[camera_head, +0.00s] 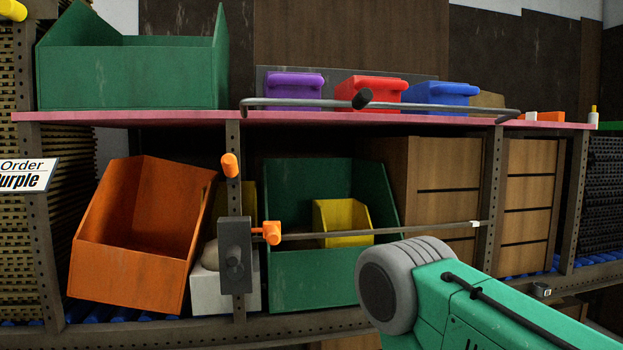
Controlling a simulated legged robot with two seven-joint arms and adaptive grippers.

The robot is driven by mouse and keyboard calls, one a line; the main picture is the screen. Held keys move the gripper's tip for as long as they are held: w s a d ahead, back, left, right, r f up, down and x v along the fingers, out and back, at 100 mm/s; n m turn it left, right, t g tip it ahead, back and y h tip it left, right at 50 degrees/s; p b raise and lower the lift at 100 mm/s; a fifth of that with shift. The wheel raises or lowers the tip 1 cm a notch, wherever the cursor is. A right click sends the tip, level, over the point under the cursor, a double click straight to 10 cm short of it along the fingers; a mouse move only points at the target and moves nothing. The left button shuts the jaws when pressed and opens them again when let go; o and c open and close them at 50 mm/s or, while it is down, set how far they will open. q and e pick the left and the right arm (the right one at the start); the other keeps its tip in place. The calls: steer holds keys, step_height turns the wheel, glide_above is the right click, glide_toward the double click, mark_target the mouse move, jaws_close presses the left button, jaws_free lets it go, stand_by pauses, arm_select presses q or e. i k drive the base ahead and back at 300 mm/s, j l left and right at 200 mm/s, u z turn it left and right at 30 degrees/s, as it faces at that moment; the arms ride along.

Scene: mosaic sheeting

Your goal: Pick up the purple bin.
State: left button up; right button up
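The purple bin (293,86) is small and sits on the pink upper shelf (180,118), left of a red bin (372,93) and a blue bin (440,95). A dark grey rail (300,103) runs along the shelf in front of the bins and crosses the purple bin's lower part. A teal arm link with a grey rounded joint, which seems to be mine, shows at the lower right. Neither gripper is in view, and nothing touches the purple bin.
A large green bin (130,78) stands left on the upper shelf. Below are a tilted orange bin (140,225), a green bin (315,280) holding a yellow bin (342,222), and wooden crates (445,190). A thin rod (390,231) crosses in front. A sign (20,174) reads "Order Purple", partly cut off.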

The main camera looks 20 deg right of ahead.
mark_target(276, 84)
steer(key=z, duration=1.25)
steer(key=i+l+u, duration=0.1)
steer(key=l+u, duration=0.15)
steer(key=u, duration=0.2)
steer(key=i+l+u, duration=0.1)
steer(key=l+u, duration=0.3)
steer(key=j, duration=0.15)
